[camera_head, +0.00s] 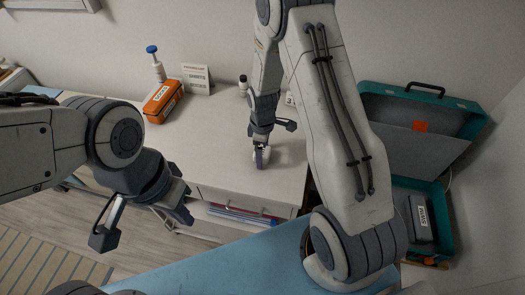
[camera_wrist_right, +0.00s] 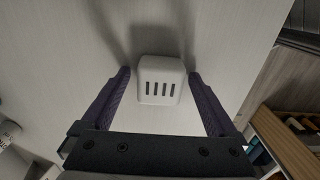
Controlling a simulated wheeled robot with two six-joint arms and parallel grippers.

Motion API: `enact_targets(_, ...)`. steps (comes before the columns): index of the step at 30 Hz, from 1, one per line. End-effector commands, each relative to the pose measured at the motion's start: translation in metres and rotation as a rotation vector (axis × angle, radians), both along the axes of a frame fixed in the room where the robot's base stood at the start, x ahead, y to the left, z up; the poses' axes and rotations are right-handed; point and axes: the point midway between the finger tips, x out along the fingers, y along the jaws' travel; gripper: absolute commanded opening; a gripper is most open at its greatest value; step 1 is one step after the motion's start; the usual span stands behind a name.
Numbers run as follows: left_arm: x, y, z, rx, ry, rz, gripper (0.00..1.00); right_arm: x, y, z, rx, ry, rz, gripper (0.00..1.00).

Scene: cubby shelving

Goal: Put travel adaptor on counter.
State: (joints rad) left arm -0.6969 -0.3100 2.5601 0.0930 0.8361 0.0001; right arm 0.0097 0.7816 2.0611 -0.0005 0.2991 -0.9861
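The travel adaptor (camera_wrist_right: 160,80) is a small white block with a row of dark slots. It rests on the white counter (camera_head: 205,140), which also fills the right wrist view (camera_wrist_right: 215,35). My right gripper (camera_wrist_right: 160,74) is open around the adaptor, with a narrow gap on each side between finger and block. In the head view the right gripper (camera_head: 261,162) is down at the counter top, and the adaptor is mostly hidden by it. My left gripper (camera_head: 181,203) hangs in front of the counter, away from the adaptor; its finger opening is unclear.
An orange box (camera_head: 163,101), a blue-topped pump bottle (camera_head: 155,65) and a small white sign (camera_head: 195,78) stand at the back left. An open teal case (camera_head: 480,118) is at right. A shelf with folders (camera_head: 240,215) lies below the counter. The counter's middle is clear.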

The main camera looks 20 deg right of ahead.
Motion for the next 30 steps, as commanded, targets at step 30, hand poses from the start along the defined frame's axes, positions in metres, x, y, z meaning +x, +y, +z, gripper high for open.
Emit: enact_targets(30, 0.000, 0.000, -0.016, 0.000, 0.000, -0.001, 0.00, 0.001, 0.000, 0.115, 0.000, -0.004, 0.000, 0.94)
